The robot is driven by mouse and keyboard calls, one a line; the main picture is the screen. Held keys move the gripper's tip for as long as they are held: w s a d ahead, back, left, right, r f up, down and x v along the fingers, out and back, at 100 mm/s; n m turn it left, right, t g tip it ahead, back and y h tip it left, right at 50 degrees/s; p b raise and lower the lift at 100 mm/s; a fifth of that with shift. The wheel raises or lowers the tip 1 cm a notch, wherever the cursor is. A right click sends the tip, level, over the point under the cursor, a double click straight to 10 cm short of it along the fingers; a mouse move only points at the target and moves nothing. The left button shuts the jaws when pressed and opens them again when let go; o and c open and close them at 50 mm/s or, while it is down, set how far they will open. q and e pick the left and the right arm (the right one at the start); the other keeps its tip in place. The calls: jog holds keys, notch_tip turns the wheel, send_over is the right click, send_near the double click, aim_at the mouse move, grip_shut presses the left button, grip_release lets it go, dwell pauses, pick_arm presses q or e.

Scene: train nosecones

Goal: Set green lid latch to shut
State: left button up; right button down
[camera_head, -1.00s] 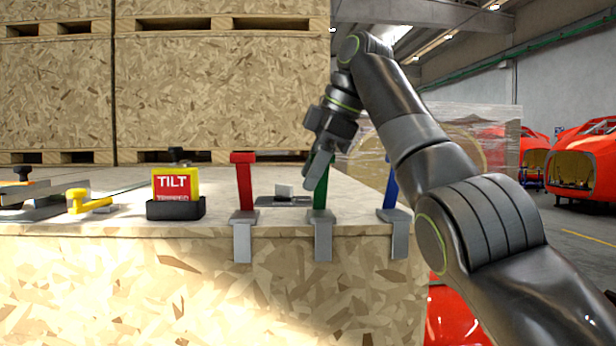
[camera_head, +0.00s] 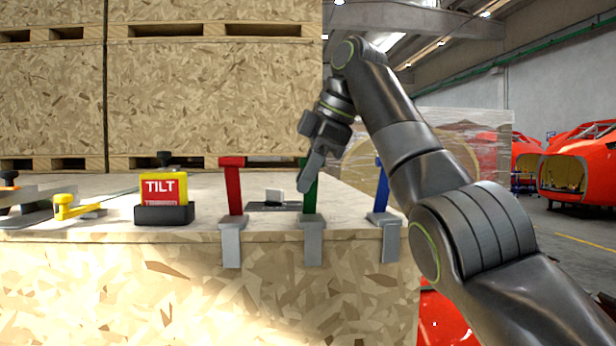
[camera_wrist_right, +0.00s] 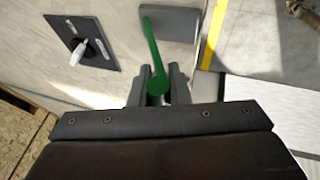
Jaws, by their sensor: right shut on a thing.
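The green lid latch (camera_head: 310,196) stands upright at the crate top's front edge, on a grey bracket (camera_head: 311,243). It stands between a red latch (camera_head: 232,190) and a blue latch (camera_head: 381,184), which are also upright. My right gripper (camera_head: 305,187) reaches down to the green latch from behind and above. In the right wrist view the jaws (camera_wrist_right: 158,90) are closed around the round end of the green lever (camera_wrist_right: 152,45). The lever's top is partly hidden by my gripper in the head view. My left gripper is not in view.
A switch plate (camera_head: 273,204) sits behind the latches. A yellow-and-red TILT box (camera_head: 162,193) and a yellow lever (camera_head: 68,206) are to the left. Large wooden crates (camera_head: 210,95) stand behind. The crate top (camera_head: 118,230) has free room between these things.

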aim_at(309, 196)
jog(key=shift+s+a+f+n+t+b, duration=0.15)
jog(key=shift+s+f+t+b, duration=0.55)
jog(key=shift+b, duration=1.5)
jog(key=shift+s+d+f+n+t+b, duration=0.1)
jog(key=shift+s+f+n+t+b, duration=0.2)
jog(key=shift+t+b, duration=1.35)
jog(key=shift+s+a+f+n+t+b, duration=0.15)
jog(key=shift+s+f+t+b, duration=0.3)
jog(key=shift+b, duration=2.25)
jog(key=shift+s+d+f+t+y+b, duration=0.15)
jog(key=shift+s+f+t+y+b, duration=0.25)
jog(key=shift+b, duration=0.65)
jog(key=shift+w+r, duration=0.15)
jog(key=shift+r, duration=0.05)
jog(key=c, duration=1.7)
grip_release()
jog(key=o, duration=0.3)
jog(key=shift+a, duration=0.25)
jog(key=shift+o, duration=0.2)
jog(key=shift+d, duration=0.2)
jog(key=shift+s+d+r, duration=0.15)
jog(key=shift+s+r, duration=0.05)
jog(key=shift+s, duration=0.05)
jog(key=b+v, duration=0.3)
jog(key=v, duration=1.3)
jog(key=shift+s+r+b, duration=0.15)
jog(key=shift+s+b, duration=0.15)
jog(key=shift+s, duration=0.15)
